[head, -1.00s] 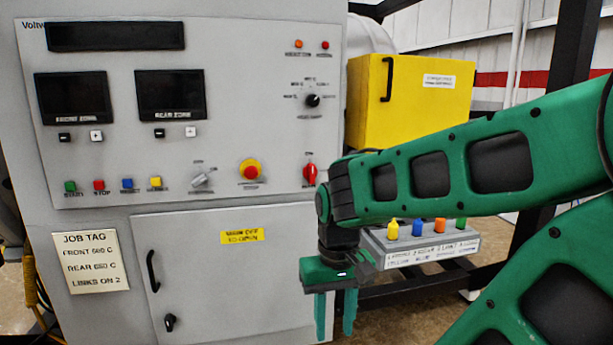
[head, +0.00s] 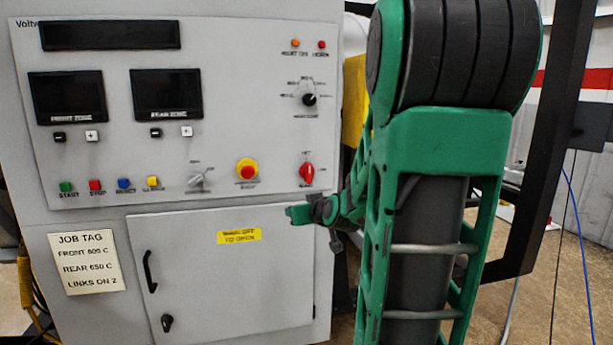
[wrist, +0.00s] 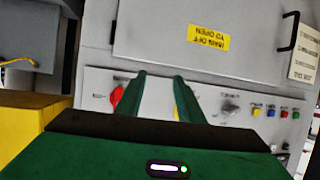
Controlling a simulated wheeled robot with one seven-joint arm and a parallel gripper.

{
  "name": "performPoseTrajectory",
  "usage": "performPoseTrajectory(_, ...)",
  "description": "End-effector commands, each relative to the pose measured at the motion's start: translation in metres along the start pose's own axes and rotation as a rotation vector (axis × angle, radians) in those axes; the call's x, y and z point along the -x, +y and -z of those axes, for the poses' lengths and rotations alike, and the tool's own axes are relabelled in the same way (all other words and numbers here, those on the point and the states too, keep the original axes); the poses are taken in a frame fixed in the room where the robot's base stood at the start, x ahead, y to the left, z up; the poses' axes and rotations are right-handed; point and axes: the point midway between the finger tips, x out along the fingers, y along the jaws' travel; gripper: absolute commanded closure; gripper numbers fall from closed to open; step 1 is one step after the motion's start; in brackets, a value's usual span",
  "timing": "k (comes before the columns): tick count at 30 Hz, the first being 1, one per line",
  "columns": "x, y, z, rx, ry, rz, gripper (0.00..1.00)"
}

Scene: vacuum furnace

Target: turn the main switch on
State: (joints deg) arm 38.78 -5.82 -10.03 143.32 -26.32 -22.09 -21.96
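The main switch seems to be the red rotary knob (head: 306,173) at the lower right of the grey control panel (head: 225,90). Its handle looks roughly upright in the head view; its label is too small to read. It also shows in the upside-down wrist view (wrist: 117,96), just left of the left finger and partly covered by it. My gripper (head: 290,214) is below the knob, in front of the panel's lower edge, pointing left in the head view. In the wrist view my gripper (wrist: 159,76) has its two green fingers apart with nothing between them.
The red-and-yellow mushroom button (head: 247,169) and a grey selector (head: 199,180) sit left of the knob. Below is a closed cabinet door (head: 225,280) with a yellow label. A yellow box (wrist: 25,125) stands close beside my gripper in the wrist view.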

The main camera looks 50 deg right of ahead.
Motion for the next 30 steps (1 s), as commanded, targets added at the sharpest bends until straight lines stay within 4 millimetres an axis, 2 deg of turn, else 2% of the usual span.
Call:
performPoseTrajectory(1, -0.005, 0.014, 0.011, -0.009, 0.063, -0.026, 0.66)
performPoseTrajectory(6, -0.008, 0.05, 0.051, -0.029, 0.26, -0.104, 0.66)
performPoseTrajectory(10, -0.005, 0.068, 0.065, -0.039, 0.341, -0.146, 0.66)
performPoseTrajectory(17, -0.014, 0.076, 0.076, -0.041, 0.372, -0.161, 0.66)
performPoseTrajectory(30, -0.082, 0.087, 0.101, -0.042, 0.371, -0.159, 0.66)
